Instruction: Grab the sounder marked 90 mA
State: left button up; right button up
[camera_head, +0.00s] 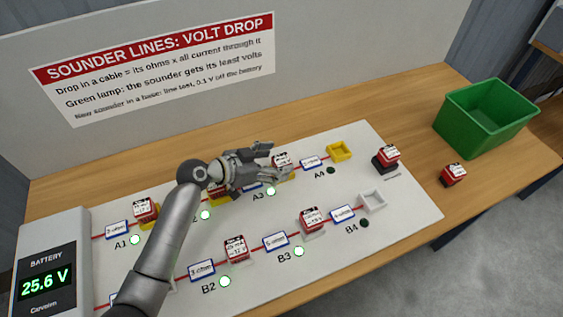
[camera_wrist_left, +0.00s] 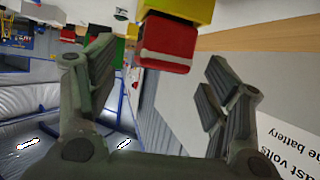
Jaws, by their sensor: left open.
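Several red sounders with white labels stand on the white board; their current marks are too small to read, so I cannot tell which is 90 mA. My left gripper (camera_head: 277,161) is open and empty beside the sounder near A3 (camera_head: 282,159), whose lower part it partly hides. In the left wrist view a red sounder (camera_wrist_left: 165,48) in a yellow base (camera_wrist_left: 185,9) lies ahead between the open fingers (camera_wrist_left: 158,68), apart from them. Other sounders stand at A1 (camera_head: 145,209), near B2 (camera_head: 237,248), near B3 (camera_head: 312,218) and on a black base (camera_head: 386,156). One sounder (camera_head: 453,174) sits off the board.
An empty yellow base (camera_head: 339,151) is at A4 and an empty white base (camera_head: 372,201) at B4. A green bin (camera_head: 487,115) stands at the right. The battery box (camera_head: 47,270) reads 25.6 V. A sign (camera_head: 160,70) is on the upright panel behind.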

aim_at(282, 159)
pick_arm(q)
jog(key=shift+x, duration=1.45)
jog(key=c, duration=1.3)
